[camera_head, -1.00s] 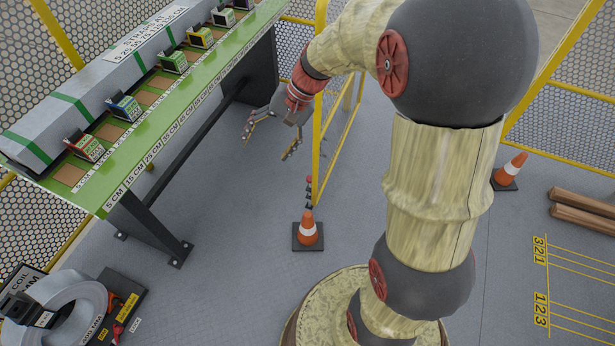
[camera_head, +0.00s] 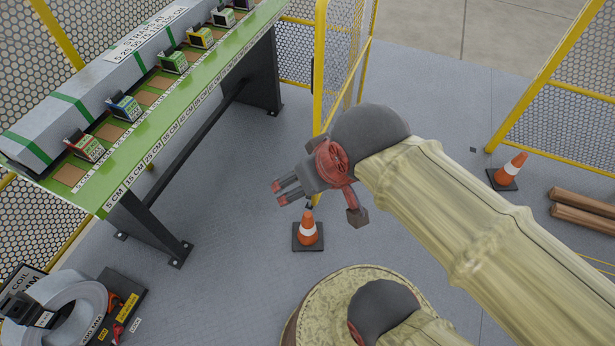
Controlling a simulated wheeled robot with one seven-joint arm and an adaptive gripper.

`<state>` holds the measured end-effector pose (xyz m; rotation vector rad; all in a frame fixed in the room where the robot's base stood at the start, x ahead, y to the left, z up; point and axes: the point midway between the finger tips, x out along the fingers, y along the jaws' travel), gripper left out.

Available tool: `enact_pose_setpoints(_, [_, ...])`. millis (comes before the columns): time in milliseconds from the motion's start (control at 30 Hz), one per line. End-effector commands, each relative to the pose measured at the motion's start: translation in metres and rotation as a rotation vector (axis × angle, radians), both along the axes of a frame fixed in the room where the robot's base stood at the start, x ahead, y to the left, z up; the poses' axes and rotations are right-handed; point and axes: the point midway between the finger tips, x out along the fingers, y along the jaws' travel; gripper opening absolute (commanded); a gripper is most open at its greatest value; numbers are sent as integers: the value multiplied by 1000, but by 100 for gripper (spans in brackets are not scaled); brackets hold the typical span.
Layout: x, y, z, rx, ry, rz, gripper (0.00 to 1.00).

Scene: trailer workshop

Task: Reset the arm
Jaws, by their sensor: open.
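My arm enters from the lower right and reaches toward the middle of the view, with its base at the bottom centre. My gripper (camera_head: 281,192) is at the arm's far end, pointing left. Its two dark fingers with red parts show apart and nothing is seen between them. It appears above the floor, just up and left of an orange traffic cone (camera_head: 308,232) in the picture. The arm hides part of the floor on the right.
A green measuring bench (camera_head: 120,185) with several small coloured blocks stands at the left. A coil (camera_head: 75,295) lies at the lower left. Yellow mesh fencing (camera_head: 340,60) stands behind. Another cone (camera_head: 510,170) and timber beams (camera_head: 585,205) are at the right. Floor between bench and arm is clear.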

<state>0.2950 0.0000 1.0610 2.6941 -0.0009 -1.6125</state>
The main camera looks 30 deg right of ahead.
Motion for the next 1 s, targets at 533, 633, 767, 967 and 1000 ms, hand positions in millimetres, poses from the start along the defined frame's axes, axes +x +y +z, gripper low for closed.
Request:
enact_pose_setpoints(533, [1, 0, 34, 1, 0, 0, 76])
enact_pose_setpoints(633, [0, 0, 35, 1, 0, 0, 76])
enact_pose_setpoints(767, [0, 0, 35, 1, 0, 0, 76])
enact_pose_setpoints(967, [0, 0, 35, 1, 0, 0, 76])
enact_pose_setpoints(1000, [0, 0, 35, 1, 0, 0, 76])
